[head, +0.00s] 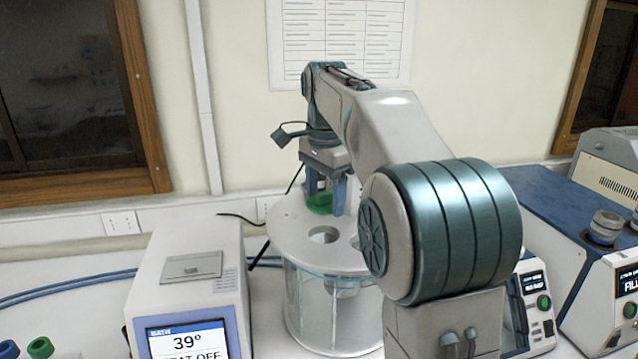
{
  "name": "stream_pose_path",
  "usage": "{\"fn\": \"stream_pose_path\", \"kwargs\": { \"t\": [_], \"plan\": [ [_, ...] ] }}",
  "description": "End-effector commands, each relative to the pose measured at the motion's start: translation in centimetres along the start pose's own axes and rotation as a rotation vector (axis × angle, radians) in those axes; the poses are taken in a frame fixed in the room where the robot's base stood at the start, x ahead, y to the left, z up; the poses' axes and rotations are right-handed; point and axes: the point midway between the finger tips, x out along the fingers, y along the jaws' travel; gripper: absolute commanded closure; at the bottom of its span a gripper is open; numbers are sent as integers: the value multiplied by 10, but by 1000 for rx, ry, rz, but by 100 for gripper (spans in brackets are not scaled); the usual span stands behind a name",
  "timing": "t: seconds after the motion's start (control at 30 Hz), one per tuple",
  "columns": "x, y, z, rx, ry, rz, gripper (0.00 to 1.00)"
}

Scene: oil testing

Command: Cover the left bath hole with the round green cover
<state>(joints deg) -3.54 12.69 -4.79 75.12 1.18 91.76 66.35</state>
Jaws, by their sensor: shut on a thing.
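My gripper (326,196) points down over the back of the round white bath lid and is shut on the round green cover (319,204). The fingers stand on either side of the cover's upper part. The cover is at or just above the lid; I cannot tell whether it touches it. The glass-walled bath (322,306) stands at the middle of the bench. An open bath hole (324,235) shows in the lid, in front of the cover. My arm hides the right part of the lid. I cannot tell whether a hole lies under the cover.
A white unit with a 39° display (187,338) stands left of the bath. Green-capped (40,347) and blue-capped items sit at the lower left. Instruments (604,275) stand on the right. Blue hoses (70,286) run along the bench at the left.

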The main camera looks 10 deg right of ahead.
Motion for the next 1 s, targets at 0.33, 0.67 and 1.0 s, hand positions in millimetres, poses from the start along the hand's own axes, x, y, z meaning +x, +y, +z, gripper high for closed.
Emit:
{"fn": "stream_pose_path", "kwargs": {
  "t": [0.33, 0.67, 1.0],
  "plan": [
    [31, 0, 4, -7, -1, 3, 56],
    [54, -1, 3, -6, 0, 0, 56],
    [56, 0, 3, -6, 0, 0, 56]
  ]
}}
